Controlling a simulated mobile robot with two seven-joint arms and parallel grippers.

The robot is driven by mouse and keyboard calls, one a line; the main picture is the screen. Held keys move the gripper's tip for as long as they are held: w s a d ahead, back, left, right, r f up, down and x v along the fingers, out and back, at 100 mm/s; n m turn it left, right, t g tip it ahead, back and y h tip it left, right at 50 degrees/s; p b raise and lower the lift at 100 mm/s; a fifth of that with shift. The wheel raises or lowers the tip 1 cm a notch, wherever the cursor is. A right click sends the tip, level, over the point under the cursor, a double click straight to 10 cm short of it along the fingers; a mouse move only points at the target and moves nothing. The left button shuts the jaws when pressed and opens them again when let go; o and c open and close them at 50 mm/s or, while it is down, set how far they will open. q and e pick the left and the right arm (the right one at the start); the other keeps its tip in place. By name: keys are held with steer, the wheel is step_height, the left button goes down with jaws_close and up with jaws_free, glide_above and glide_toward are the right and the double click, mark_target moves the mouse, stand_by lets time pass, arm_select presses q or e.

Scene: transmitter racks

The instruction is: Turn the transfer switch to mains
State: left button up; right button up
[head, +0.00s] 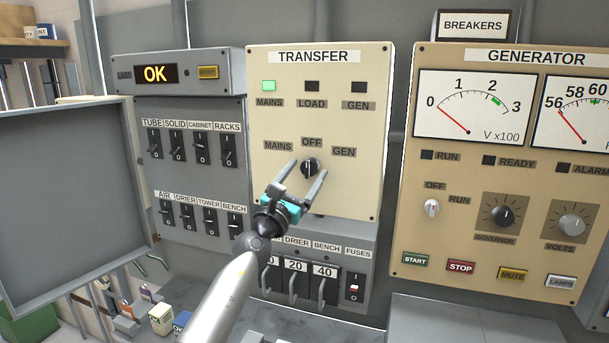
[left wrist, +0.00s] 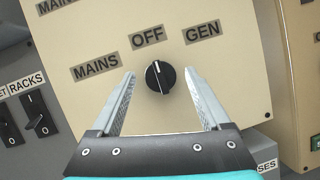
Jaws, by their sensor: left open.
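The transfer switch is a black round knob (head: 310,167) on the cream TRANSFER panel (head: 355,115). Its white mark points up to the OFF label, between MAINS on the left and GEN on the right. The knob also shows in the left wrist view (left wrist: 160,77). On the panel, the lamp above MAINS (head: 269,86) is lit green; the LOAD and GEN lamps are dark. My left gripper (head: 304,172) is open, its fingers pointing at the panel on either side of the knob, apart from it. My right gripper is not in view.
A grey switch panel (head: 190,180) with several toggles is to the left, beside a grey open door (head: 65,200). A fuse box (head: 355,265) with levers sits below. The GENERATOR panel (head: 460,240) stands to the right.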

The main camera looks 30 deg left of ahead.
arm_select(q)
jaws_close()
stand_by(0.7)
